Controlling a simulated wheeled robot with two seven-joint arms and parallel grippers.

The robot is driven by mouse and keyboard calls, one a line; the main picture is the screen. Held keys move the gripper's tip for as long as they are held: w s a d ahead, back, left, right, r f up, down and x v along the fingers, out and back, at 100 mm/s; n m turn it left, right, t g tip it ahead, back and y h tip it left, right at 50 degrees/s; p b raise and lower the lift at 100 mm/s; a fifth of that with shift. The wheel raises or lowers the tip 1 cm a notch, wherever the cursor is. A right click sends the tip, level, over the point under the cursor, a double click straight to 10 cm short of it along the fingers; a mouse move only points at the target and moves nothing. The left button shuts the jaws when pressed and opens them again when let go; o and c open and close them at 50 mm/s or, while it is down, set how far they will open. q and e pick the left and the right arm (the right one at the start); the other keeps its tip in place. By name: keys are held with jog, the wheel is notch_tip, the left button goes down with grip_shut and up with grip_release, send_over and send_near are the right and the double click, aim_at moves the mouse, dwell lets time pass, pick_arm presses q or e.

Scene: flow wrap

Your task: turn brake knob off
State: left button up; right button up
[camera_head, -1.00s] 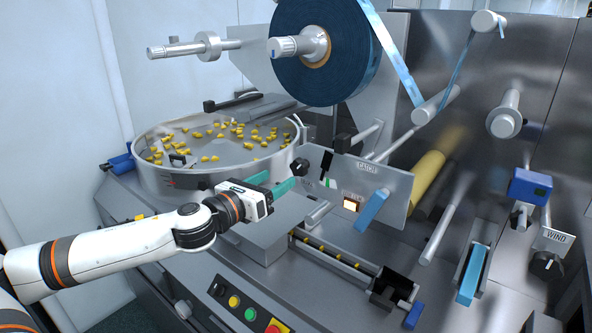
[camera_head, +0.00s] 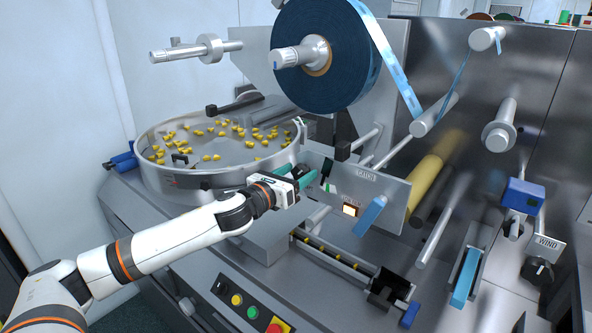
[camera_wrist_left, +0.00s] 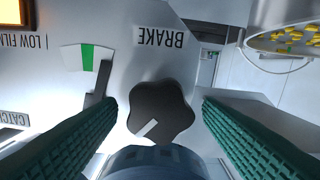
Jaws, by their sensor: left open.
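The brake knob (camera_wrist_left: 160,110) is a black, lobed knob with a white pointer line, on a grey panel under an upside-down BRAKE label (camera_wrist_left: 161,39) in the left wrist view. Its pointer slants toward the lower left of that view. My left gripper (camera_head: 306,175) is at the panel in the head view, where it largely hides the knob. In the left wrist view its green ridged fingers stand open on either side of the knob, with visible gaps to it. My right gripper is not in view.
A round bowl (camera_head: 190,180) of yellow pieces is behind my left arm. A blue film roll (camera_head: 345,75) hangs above.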

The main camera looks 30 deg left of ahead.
pick_arm(q)
jog(key=c, duration=1)
jog(key=shift+o, duration=0.2)
